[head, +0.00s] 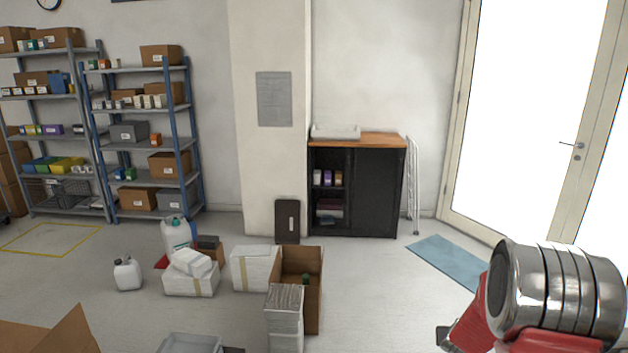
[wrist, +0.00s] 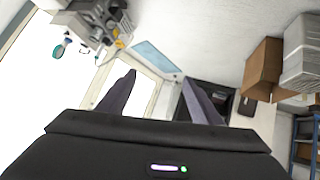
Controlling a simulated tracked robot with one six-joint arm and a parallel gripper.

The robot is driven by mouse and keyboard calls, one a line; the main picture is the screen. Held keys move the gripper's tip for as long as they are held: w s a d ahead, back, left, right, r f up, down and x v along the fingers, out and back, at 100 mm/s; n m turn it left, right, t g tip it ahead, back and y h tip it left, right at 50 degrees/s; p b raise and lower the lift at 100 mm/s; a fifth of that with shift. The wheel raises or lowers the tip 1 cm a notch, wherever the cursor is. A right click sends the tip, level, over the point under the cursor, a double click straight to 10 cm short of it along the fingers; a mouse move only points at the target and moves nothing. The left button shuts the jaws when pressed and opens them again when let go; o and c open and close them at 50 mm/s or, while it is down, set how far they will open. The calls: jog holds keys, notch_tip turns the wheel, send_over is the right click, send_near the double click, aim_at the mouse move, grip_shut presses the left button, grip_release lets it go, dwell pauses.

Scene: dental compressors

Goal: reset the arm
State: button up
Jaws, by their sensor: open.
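My arm (head: 555,295) shows at the lower right of the head view, a silver ringed cylinder with red parts. My gripper (wrist: 158,77) shows in the wrist view, with two dark fingers spread well apart. Nothing is held between the fingers. The gripper's fingers cannot be made out in the head view.
A black cabinet (head: 375,195) stands by the wall, with a blue mat (head: 448,261) before the glazed door (head: 525,120). An open cardboard box (head: 312,300), white packages (head: 190,280) and jugs (head: 127,274) stand on the floor. Shelves (head: 150,185) stand left. Floor right of the box is clear.

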jog(key=s+a+r+n+y, duration=0.1)
jog(key=s+a+r+y, duration=0.15)
jog(key=a+r, duration=0.4)
jog(key=s+a+r+n+y, duration=0.1)
jog(key=s+a+r, duration=0.3)
jog(key=a+r, duration=0.25)
jog(key=s+a+r+y, duration=0.2)
jog(key=s+a+r, duration=0.1)
jog(key=a+r, duration=0.35)
jog(key=s+a+r+g, duration=0.1)
jog(key=s+a, duration=0.3)
jog(key=s, duration=0.8)
jog(key=s+a+r+n+g, duration=0.1)
jog(key=s+a+r, duration=0.3)
jog(key=s, duration=0.8)
jog(key=shift+s+a+g, duration=0.15)
jog(key=shift+s+g, duration=0.05)
jog(key=shift+g, duration=0.2)
jog(key=shift+r, duration=0.1)
jog(key=shift+c, duration=0.3)
